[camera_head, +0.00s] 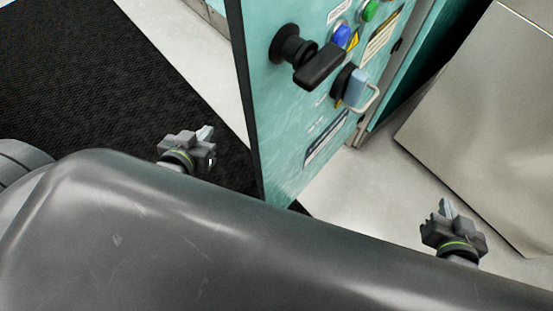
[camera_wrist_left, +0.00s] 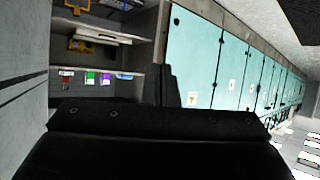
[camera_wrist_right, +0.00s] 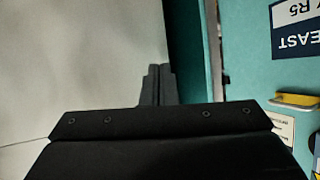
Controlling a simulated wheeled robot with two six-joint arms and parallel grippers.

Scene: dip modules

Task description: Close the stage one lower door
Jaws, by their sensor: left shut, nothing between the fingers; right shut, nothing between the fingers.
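A teal door panel (camera_head: 310,110) stands upright in the upper middle of the head view, with a black rotary handle (camera_head: 308,60), a blue button and a green button on its face. The frames do not show for certain that this is the stage one lower door. My left gripper (camera_head: 207,133) is shut and empty, left of the panel over the dark floor. My right gripper (camera_head: 446,208) is shut and empty, to the right of the panel and apart from it. In the right wrist view, the teal surface (camera_wrist_right: 260,70) lies right of the shut fingers.
A large pale metal panel (camera_head: 490,110) stands at the right. A dark mat (camera_head: 80,70) covers the upper left floor. The left wrist view shows a row of teal doors (camera_wrist_left: 215,60) and a grey compartment (camera_wrist_left: 120,60) with small coloured parts. Pale floor lies around my right gripper.

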